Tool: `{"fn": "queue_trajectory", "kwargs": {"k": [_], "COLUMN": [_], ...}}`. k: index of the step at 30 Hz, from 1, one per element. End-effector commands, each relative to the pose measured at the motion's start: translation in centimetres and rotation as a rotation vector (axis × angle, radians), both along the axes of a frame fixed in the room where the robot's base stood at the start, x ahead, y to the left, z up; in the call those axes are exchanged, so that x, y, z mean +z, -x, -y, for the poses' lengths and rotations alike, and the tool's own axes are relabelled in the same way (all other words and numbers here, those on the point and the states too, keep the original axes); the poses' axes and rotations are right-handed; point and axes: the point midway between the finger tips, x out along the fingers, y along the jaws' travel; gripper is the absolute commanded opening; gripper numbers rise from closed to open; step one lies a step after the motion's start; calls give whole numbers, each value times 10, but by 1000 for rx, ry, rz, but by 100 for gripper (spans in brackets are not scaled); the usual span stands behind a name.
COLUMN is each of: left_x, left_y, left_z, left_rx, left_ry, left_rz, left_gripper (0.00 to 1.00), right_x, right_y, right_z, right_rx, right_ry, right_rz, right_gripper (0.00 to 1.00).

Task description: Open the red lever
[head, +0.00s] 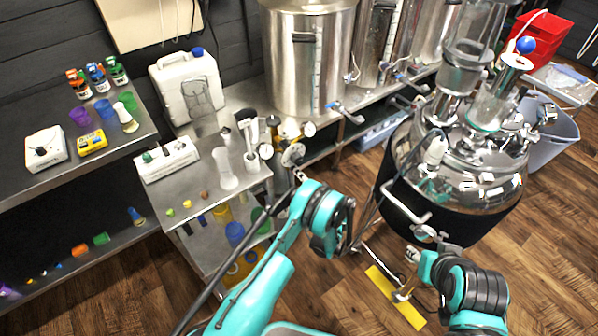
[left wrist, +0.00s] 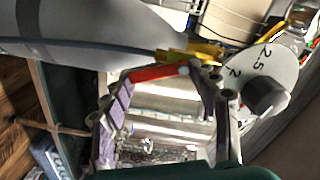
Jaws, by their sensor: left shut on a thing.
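The red lever (left wrist: 157,74) shows in the left wrist view as a short red bar lying between the finger tips of my left gripper. My left gripper (head: 299,174) is shut on it; a purple finger pad shows at the left and a dark finger at the right. In the head view the gripper is small, by a grey round disc (head: 293,155) at the steel table's corner, and the lever cannot be made out there. My right gripper (head: 411,255) is low at the right beside the steel vessel; its fingers are too small to read.
A white dial (left wrist: 268,72) with a dark knob is close to the left gripper. The steel table (head: 252,187) holds a white jug (head: 183,88) and small parts. A yellow bar (head: 395,298) is low near the right arm.

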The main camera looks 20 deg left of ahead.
Motion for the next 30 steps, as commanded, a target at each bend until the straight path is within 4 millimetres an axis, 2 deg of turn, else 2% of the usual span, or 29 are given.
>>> {"fn": "queue_trajectory", "kwargs": {"k": [15,30], "left_x": [-5,-5], "left_y": [6,7], "left_z": [-5,-5], "left_rx": [-1,-2], "left_ry": [-196,-229], "left_rz": [-253,-293], "left_gripper": [31,31], "right_x": [0,0], "right_y": [0,0], "right_z": [0,0], "right_rx": [0,0], "right_ry": [0,0], "right_rz": [0,0], "right_gripper": [40,40]}}
